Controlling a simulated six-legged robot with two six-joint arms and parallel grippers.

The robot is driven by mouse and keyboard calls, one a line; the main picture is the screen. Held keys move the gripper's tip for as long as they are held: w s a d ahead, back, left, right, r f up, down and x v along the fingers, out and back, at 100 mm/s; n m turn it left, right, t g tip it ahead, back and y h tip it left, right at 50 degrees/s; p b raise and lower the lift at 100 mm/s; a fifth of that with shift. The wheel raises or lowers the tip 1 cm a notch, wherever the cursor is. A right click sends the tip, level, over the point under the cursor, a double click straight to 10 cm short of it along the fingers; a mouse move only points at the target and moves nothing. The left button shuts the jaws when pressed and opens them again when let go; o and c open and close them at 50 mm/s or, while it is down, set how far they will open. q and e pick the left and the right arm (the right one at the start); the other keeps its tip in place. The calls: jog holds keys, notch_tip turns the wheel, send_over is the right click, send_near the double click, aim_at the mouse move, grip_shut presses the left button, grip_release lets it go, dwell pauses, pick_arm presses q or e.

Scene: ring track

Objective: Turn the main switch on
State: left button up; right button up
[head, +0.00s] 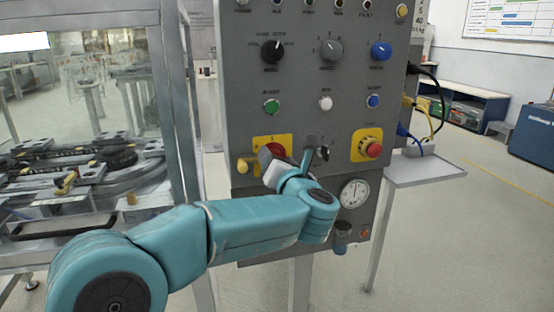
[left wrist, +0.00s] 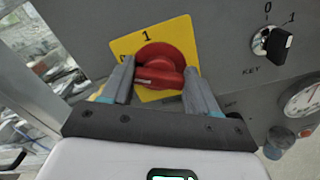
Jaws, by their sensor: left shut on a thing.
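The main switch is a red rotary knob (left wrist: 168,58) on a square yellow plate (left wrist: 122,46) on the grey panel. In the left wrist view the plate carries a "1" at the top and a partly hidden mark at its left. The knob's bar lies roughly crosswise between the fingers. In the head view the red knob (head: 277,148) is partly covered by my left gripper. My left gripper (left wrist: 162,84) is shut on the knob, one finger at each side. My right gripper is in neither view.
A key switch (left wrist: 273,43) sits right of the knob. The grey panel (head: 240,85) also carries selector knobs, push buttons, a red emergency button (head: 373,150) and a round gauge (head: 354,193). A glass-walled cell with a ring track (head: 140,185) stands at left; a small shelf (head: 425,172) juts out at right.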

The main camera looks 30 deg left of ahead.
pick_arm(q)
jog(key=shift+w+d+f+m+p, duration=0.15)
jog(key=shift+m+p, duration=1.15)
jog(key=shift+m, duration=1.8)
jog(key=shift+f+m+p, duration=0.1)
jog(key=shift+m+p, duration=1.15)
jog(key=shift+m, duration=1.85)
jog(key=o, duration=1.1)
jog(key=shift+c, duration=0.2)
